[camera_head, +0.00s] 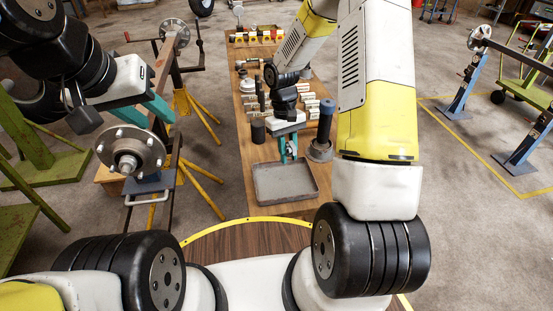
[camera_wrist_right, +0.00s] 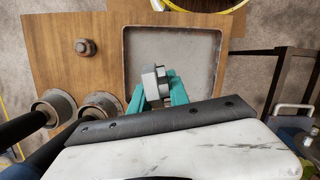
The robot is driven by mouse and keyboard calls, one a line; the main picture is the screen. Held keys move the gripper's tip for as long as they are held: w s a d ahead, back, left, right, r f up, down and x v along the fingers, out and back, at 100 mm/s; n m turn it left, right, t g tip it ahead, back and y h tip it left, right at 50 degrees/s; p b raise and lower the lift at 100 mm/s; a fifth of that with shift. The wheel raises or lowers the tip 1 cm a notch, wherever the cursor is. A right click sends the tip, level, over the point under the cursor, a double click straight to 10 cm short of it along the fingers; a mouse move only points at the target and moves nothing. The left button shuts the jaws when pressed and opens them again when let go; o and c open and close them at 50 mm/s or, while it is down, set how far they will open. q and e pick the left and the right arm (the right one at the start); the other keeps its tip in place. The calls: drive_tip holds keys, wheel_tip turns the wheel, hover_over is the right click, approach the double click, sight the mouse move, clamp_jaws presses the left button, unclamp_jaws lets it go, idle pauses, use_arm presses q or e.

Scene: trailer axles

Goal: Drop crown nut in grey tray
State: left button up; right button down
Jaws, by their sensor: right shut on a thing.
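The grey tray (camera_head: 285,195) lies on the near end of the wooden table, and its visible floor is bare. In the right wrist view the tray (camera_wrist_right: 200,45) is behind the fingers. My right gripper (camera_head: 288,155) is over the far part of the tray. In the wrist view its teal fingers (camera_wrist_right: 158,92) are shut on the grey metal crown nut (camera_wrist_right: 153,78). The nut is above the tray floor; its exact height is hard to tell. My left gripper (camera_head: 146,110) has its teal fingers apart, above the wheel hub (camera_head: 130,150) on the left axle.
The wooden table (camera_head: 255,140) carries several cylinders and metal parts behind the tray. A dark tall cylinder (camera_head: 324,125) stands right of my right gripper. Another nut (camera_wrist_right: 83,46) sits on the wood beside the tray. The axle stand has yellow legs (camera_head: 200,175).

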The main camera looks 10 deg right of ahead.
drive_tip(key=shift+w+x, duration=0.2)
drive_tip(key=shift+x, duration=0.7)
drive_tip(key=shift+w+x, duration=0.15)
drive_tip(key=shift+x, duration=0.7)
drive_tip(key=shift+w+x, duration=0.2)
drive_tip(key=shift+x, duration=0.7)
drive_tip(key=shift+a+f, duration=0.1)
drive_tip(key=shift+a, duration=0.1)
drive_tip(key=c, duration=1.2)
unclamp_jaws()
drive_tip(key=shift+o, duration=0.2)
drive_tip(key=shift+v, duration=3.95)
